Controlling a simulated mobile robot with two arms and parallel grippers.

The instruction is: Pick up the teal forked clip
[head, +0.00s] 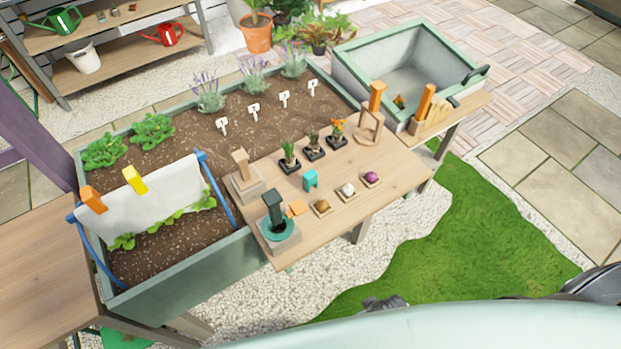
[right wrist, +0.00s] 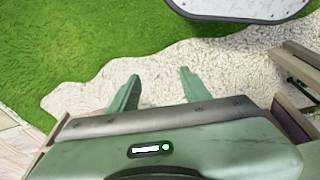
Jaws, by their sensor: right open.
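The teal forked clip (head: 310,180) stands on the wooden worktable (head: 387,180), near its middle, between the row of small black pots and the row of small square trays. It looks like a small arch with its two prongs pointing down. My right gripper (right wrist: 157,92) shows in the right wrist view, with its two green fingers apart and nothing between them. It is over gravel and grass, and the clip is not in that view. I cannot make out my left gripper in either view.
Close to the clip are potted seedlings (head: 314,146), a tray with a brown ball (head: 322,207), an orange piece (head: 297,208) and a dark green post in a teal ring (head: 279,231). A planter bed (head: 190,279) lies behind and left, a grey-green basin (head: 345,72) behind right.

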